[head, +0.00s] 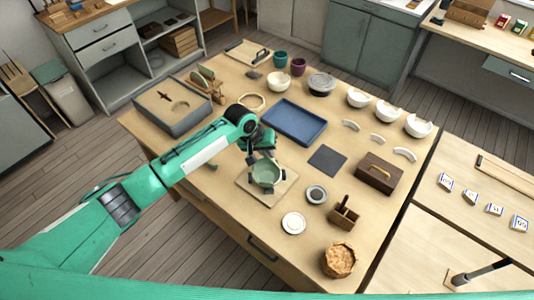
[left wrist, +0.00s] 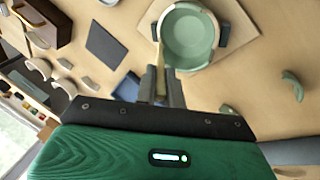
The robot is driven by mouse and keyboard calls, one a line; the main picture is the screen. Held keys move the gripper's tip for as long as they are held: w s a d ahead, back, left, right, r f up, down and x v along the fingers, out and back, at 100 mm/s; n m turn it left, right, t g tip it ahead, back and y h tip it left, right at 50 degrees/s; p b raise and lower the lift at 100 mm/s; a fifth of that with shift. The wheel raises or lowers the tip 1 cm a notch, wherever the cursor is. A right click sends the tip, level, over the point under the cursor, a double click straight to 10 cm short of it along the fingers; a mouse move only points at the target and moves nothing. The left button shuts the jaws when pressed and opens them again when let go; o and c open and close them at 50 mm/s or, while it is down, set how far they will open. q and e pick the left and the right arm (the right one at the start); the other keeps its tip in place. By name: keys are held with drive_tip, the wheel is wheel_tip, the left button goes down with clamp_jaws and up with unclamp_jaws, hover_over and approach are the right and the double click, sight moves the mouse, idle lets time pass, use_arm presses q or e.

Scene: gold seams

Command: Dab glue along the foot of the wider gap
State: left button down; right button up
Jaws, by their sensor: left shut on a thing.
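A pale green bowl (head: 266,176) with a broken rim stands on a light square board (head: 250,189). It also shows in the left wrist view (left wrist: 190,38), with dark pads at its sides. Its rim looks broken on the side facing my gripper; I cannot tell the gap widths. My left gripper (left wrist: 160,88) is shut on a thin tan stick-like tool (left wrist: 165,62), whose tip reaches the bowl's near edge. Whether it touches cannot be told. In the head view my left gripper (head: 259,152) hangs just over the bowl's far side. My right gripper is not in view.
A green shard (left wrist: 292,86) lies apart, left of the bowl in the head view. Around stand a blue tray (head: 294,122), a dark square mat (head: 327,160), a wooden box (head: 379,174), a white dish (head: 293,223) and a round dark-rimmed dish (head: 316,194).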

use_arm(q)
drive_tip(key=shift+f+p, duration=0.1)
drive_tip(key=shift+p, duration=0.25)
drive_tip(key=shift+f, duration=0.1)
idle(0.8)
idle(0.3)
drive_tip(key=shift+r+p, duration=0.2)
drive_tip(key=shift+p, duration=0.35)
drive_tip(key=shift+r, duration=0.1)
wheel_tip(320, 180, up, 6)
drive_tip(key=p, duration=0.5)
drive_tip(key=shift+f+p, duration=0.2)
drive_tip(key=shift+p, duration=0.15)
drive_tip(key=shift+r+p, duration=0.5)
drive_tip(key=shift+r, duration=0.6)
